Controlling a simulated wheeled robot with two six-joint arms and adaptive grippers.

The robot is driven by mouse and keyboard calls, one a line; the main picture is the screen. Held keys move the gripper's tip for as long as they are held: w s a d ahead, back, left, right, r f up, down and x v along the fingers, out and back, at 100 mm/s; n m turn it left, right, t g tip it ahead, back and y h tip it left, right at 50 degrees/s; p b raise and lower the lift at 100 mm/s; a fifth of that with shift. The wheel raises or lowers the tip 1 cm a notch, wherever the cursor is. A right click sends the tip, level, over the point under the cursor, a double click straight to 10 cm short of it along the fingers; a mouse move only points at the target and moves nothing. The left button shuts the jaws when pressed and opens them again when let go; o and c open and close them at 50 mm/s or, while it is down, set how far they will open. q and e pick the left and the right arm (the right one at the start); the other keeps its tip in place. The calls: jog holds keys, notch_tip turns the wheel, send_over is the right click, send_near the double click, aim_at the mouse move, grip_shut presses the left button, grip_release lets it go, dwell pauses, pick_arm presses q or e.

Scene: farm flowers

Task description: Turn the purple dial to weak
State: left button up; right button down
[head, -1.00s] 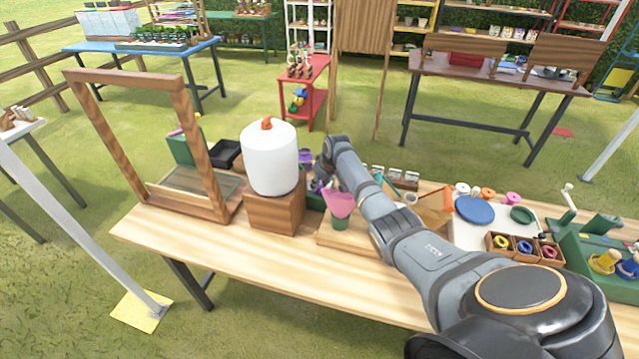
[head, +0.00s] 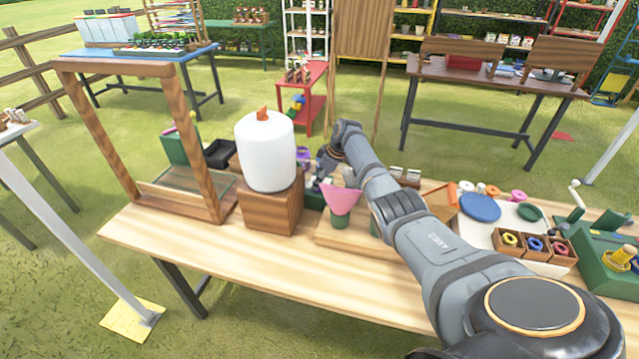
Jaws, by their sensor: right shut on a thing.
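My right arm reaches from the lower right over the wooden table. My right gripper (head: 324,170) is small and partly hidden, behind the pink cone and right of the white rounded tank. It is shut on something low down. Small purple bits (head: 318,184) show at its fingertips, probably the purple dial, but its pointer and marks are too small to read. Another purple piece (head: 303,154) shows just right of the white tank, apart from the fingertips. My left gripper is not in view.
The white tank (head: 266,150) stands on a wooden block (head: 271,205) close left of the gripper. A pink cone (head: 341,199) in a green cup stands in front. A wooden frame (head: 62,110) is at left. The table's front left (head: 200,235) is clear.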

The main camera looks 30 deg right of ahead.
dwell(0.3)
jog(key=c, duration=1.3)
grip_release()
jog(key=shift+o, duration=0.2)
jog(key=v, duration=1.2)
jog(key=shift+r, duration=0.1)
